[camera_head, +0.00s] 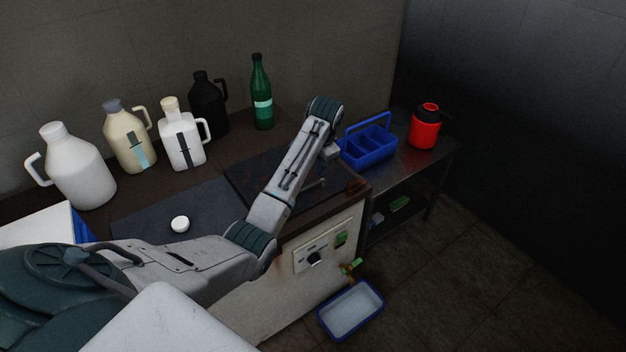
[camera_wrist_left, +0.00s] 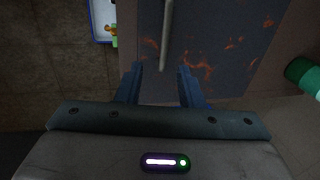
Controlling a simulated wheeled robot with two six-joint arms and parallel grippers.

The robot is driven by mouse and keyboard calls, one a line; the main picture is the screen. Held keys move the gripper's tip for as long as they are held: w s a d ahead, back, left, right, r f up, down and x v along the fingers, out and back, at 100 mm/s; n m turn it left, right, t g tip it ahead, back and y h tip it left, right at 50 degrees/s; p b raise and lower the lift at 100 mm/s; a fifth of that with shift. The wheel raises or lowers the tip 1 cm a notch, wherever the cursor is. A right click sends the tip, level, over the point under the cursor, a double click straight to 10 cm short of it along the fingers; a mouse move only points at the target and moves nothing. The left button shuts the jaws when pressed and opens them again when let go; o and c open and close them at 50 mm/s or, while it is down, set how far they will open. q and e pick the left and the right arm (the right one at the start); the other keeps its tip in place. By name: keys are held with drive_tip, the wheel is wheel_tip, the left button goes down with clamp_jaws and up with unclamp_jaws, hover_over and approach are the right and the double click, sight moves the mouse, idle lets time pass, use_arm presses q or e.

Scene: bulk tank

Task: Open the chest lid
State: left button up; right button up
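The chest is a pale, rust-stained tank (camera_head: 290,300) with a dark top. The lid is a dark rust-marked panel (camera_head: 245,172) lying flat and shut on the right part of the top; it also fills much of the left wrist view (camera_wrist_left: 220,45). A thin grey bar handle (camera_wrist_left: 167,35) runs along it. My left gripper (camera_head: 331,152) is over the lid's right end, partly hidden by its arm. In the left wrist view its two blue-grey fingers (camera_wrist_left: 160,68) are apart, with the handle's near end between them in the picture. Contact cannot be told. My right gripper is out of view.
Several jugs (camera_head: 185,140) and a green bottle (camera_head: 262,95) stand along the back. A white cap (camera_head: 180,224) lies on the left panel. A blue caddy (camera_head: 368,152) and red flask (camera_head: 424,130) stand on the side table. A blue-rimmed basin (camera_head: 350,310) is on the floor.

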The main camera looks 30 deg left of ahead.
sight(312, 184)
use_arm(q)
drive_tip(key=x, duration=0.3)
drive_tip(key=p+x, duration=0.1)
drive_tip(key=x, duration=0.5)
drive_tip(key=shift+w+a+f+p, duration=0.25)
drive_tip(key=shift+w+a+p, duration=0.1)
drive_tip(key=shift+p, duration=0.05)
clamp_jaws()
